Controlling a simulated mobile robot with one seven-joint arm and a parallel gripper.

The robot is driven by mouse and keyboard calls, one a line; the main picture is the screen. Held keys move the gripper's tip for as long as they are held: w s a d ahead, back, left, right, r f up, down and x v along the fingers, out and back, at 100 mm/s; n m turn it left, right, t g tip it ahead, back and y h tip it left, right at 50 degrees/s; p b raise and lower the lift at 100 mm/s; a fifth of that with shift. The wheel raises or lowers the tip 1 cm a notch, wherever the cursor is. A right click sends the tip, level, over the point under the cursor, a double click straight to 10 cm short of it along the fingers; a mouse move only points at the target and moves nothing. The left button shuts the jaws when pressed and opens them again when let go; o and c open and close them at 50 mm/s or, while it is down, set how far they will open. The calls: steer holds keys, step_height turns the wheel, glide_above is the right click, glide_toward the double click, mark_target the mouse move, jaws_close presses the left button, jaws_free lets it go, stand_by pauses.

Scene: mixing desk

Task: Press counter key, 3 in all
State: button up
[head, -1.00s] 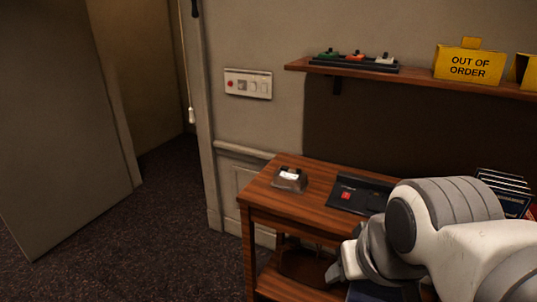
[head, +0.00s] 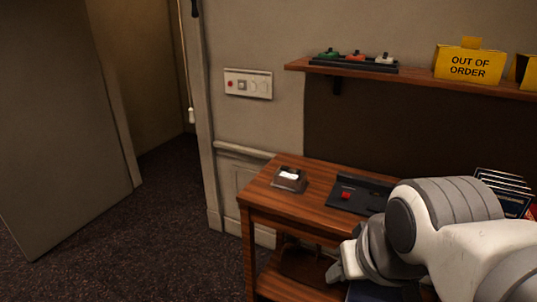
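A small dark box with a white top face (head: 289,176) stands near the left end of the wooden desk. To its right lies a black panel (head: 372,191) with a red key (head: 346,195), partly hidden by my arm. Neither is marked clearly enough for me to tell which bears the counter key. My white and grey arm fills the lower right. Its light grey end part (head: 336,272) is low at the desk's front, apart from both devices. I cannot make out two fingertips or anything held.
A wall shelf (head: 420,81) holds a strip with green, red and white switches (head: 355,61) and a yellow "OUT OF ORDER" sign (head: 469,65). A wall plate (head: 248,84) has a red button. Stacked cases (head: 504,187) stand at right. Carpet at left is clear.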

jaws_close()
stand_by(1.5)
